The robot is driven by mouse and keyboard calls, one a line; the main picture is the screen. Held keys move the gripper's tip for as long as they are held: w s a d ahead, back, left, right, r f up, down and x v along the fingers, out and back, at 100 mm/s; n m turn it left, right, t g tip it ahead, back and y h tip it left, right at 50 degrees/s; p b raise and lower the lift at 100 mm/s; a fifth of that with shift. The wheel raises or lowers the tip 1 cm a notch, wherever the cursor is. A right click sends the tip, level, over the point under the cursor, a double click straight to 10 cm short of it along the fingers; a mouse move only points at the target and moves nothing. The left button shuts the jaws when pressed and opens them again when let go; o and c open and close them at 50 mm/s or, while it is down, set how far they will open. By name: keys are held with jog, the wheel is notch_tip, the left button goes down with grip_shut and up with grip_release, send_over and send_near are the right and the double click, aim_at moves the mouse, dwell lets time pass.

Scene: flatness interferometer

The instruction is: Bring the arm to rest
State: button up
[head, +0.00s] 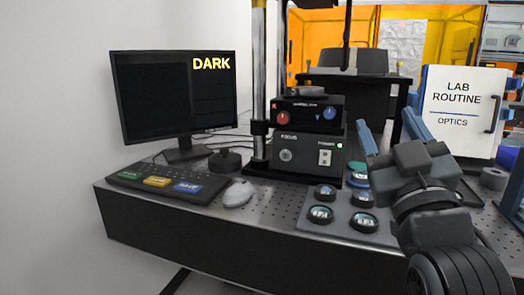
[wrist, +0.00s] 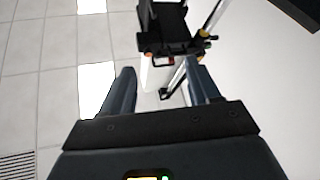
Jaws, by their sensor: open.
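My gripper (head: 388,134) is raised above the right part of the optics table (head: 268,221) in the head view, with its two blue fingers spread apart and pointing up. In the wrist view my gripper (wrist: 160,90) is open, with nothing between its fingers. That view looks toward the tiled ceiling and the upper end of a dark stand (wrist: 168,30). My arm hides part of the table's right side.
A monitor (head: 160,105) reading DARK, a keypad (head: 165,183) and a mouse (head: 238,194) are at left. The black instrument (head: 308,150) stands mid-table. A grey tray (head: 338,205) with several round optics lies beside my arm. A LAB ROUTINE board (head: 457,107) is behind.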

jog(key=s+d+f+g+p, duration=0.2)
jog(key=s+f+g, duration=0.2)
jog(key=s+f, duration=1.55)
jog(key=s+f+m+g+p, duration=0.1)
jog(key=s+f+m+g, duration=0.1)
jog(key=s, duration=0.9)
jog(key=s+d+f+m+g+p, duration=0.1)
jog(key=s+f+m+g, duration=0.1)
jog(key=s, duration=0.9)
jog(key=shift+s+f+g, duration=0.3)
jog(key=shift+f+g, duration=0.2)
jog(key=shift+f, duration=0.25)
jog(key=shift+c, duration=0.3)
